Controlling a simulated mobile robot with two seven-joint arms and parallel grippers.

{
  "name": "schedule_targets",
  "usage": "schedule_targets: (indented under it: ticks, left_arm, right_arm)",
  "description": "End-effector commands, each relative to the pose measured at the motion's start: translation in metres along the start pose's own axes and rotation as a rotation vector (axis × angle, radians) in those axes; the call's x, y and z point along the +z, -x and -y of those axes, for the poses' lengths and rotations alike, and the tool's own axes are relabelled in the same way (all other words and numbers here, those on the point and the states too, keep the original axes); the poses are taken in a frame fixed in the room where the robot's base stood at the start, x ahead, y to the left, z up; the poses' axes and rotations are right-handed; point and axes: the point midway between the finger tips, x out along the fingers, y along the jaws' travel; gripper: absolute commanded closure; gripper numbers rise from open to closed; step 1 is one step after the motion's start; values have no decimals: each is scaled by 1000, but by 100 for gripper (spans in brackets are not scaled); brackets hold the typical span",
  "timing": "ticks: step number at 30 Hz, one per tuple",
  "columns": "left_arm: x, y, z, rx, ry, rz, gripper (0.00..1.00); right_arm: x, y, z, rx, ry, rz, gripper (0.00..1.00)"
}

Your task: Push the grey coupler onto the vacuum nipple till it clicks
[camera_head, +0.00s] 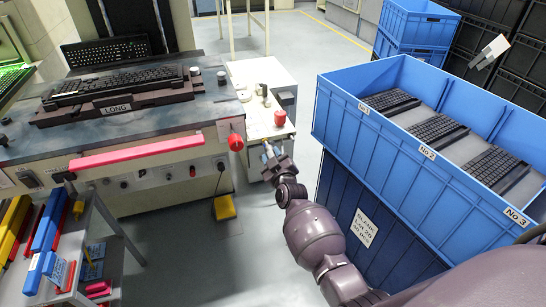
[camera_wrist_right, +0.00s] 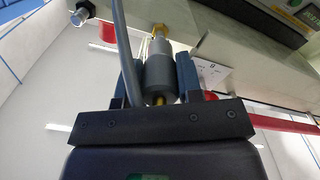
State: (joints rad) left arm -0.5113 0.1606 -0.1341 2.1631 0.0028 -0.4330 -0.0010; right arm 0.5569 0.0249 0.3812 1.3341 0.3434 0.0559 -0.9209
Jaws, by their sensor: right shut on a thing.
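My right gripper (camera_head: 270,152) is at the right front corner of the machine bench, below the red knob on the small white cabinet. In the right wrist view, its two blue fingers (camera_wrist_right: 160,80) are shut on the grey coupler (camera_wrist_right: 160,72), one on each side. The coupler's narrower far end points at a brass-coloured fitting (camera_wrist_right: 159,29), which looks like the vacuum nipple. The two are in line and look very close or touching; I cannot tell whether the coupler is seated. A grey hose (camera_wrist_right: 122,45) runs past the left finger. My left gripper is not in view.
The bench (camera_head: 70,140) carries a keyboard (camera_head: 120,82) on a fixture. The white cabinet (camera_head: 262,85) with a red button (camera_head: 280,118) stands behind my gripper. A blue crate (camera_head: 345,130) of keyboards stands at the right. A yellow pedal (camera_head: 224,208) lies on the floor.

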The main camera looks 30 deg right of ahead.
Motion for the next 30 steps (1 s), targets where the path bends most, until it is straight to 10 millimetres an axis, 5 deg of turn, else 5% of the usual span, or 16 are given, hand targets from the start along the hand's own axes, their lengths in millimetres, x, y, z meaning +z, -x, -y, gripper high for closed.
schedule_targets:
  ticks: [30]
  left_arm:
    - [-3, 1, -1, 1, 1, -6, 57]
  right_arm:
    - [-1, -6, 0, 1, -2, -1, 100]
